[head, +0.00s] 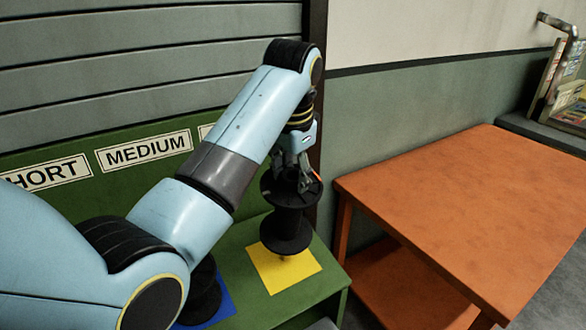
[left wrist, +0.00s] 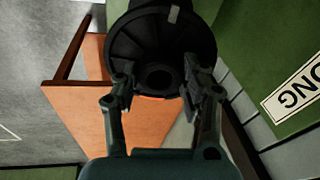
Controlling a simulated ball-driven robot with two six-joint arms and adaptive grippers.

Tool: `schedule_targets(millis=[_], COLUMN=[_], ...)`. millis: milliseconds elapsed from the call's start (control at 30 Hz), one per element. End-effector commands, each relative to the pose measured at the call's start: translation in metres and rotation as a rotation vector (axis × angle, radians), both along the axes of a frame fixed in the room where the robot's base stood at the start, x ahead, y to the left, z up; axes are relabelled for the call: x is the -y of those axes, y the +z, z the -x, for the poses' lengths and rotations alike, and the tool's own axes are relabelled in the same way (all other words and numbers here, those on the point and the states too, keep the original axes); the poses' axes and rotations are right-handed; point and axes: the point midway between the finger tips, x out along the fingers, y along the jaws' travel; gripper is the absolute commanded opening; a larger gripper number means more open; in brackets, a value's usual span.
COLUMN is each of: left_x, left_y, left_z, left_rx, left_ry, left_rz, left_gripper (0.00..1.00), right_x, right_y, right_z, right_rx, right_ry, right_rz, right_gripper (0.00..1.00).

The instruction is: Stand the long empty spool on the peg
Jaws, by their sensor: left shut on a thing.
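The long empty spool (head: 288,222) is black with a wide flange at each end. It is roughly upright above the yellow square (head: 300,273) at the right end of the green bench. My left gripper (head: 304,182) is shut on the spool's upper end. In the left wrist view, the gripper fingers (left wrist: 160,92) lie against the spool's flange (left wrist: 135,42), with its centre hole between them. A small brownish spot shows just under the lower flange; I cannot tell if it is the peg. The peg is otherwise hidden. My right gripper is not in view.
Another black spool (head: 205,298) stands on a blue square (head: 222,304), partly behind my left arm. An orange table (head: 470,205) stands to the right, across a gap. Signs read MEDIUM (head: 145,150) and, partly covered, SHORT (head: 45,174). A slatted wall is behind.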

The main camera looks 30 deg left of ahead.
Motion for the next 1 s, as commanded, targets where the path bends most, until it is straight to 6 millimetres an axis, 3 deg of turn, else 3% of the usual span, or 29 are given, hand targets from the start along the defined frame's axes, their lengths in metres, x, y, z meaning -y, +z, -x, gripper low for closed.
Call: schedule_targets(millis=[400,1000], left_x=[-0.006,-0.006], left_y=[-0.036,-0.04], left_z=[-0.003,-0.004], left_rx=[0.0,0.001], left_ry=[0.001,0.001], left_rz=[0.0,0.0], left_gripper=[0.0,0.0], right_x=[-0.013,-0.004], right_y=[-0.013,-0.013], right_z=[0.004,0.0], right_rx=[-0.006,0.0], right_ry=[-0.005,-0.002], right_rz=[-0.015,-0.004], right_gripper=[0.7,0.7])
